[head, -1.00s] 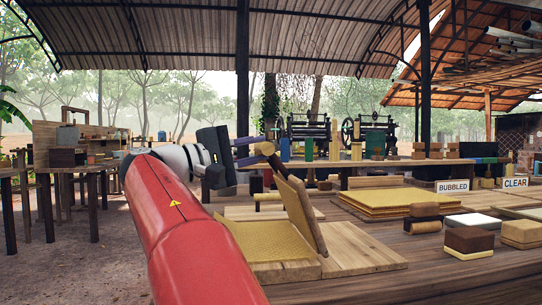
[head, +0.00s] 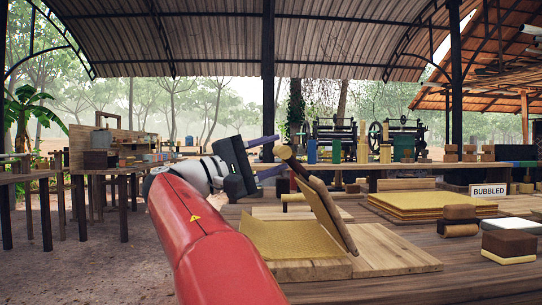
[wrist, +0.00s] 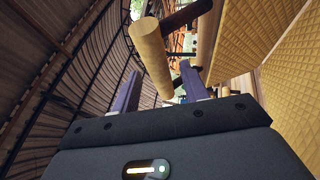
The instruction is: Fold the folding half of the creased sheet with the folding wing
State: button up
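The creased sheet (head: 285,239) is yellow and textured, lying on the wooden folding board (head: 395,259). The folding wing (head: 330,216) is raised along the board's middle and leans left over the sheet. Its far face is partly hidden. In the wrist view, sheet texture (wrist: 300,75) shows at the right, on two surfaces. The wing's handle has a pale round grip (wrist: 152,55) on a dark arm; it also shows at the wing's top in the head view (head: 288,157). My gripper (head: 281,155) is open, its fingers spread at either side of the grip, apart from it.
A stack of yellow sheets (head: 430,204) lies on the bench to the right, near a BUBBLED sign (head: 489,190). Brown-and-cream blocks (head: 509,245) stand at the front right. Another flat board with a small roller lies behind the folding board.

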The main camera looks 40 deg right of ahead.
jog(key=v, duration=0.7)
jog(key=shift+a+f, duration=0.15)
jog(key=shift+a, duration=0.2)
dwell(0.4)
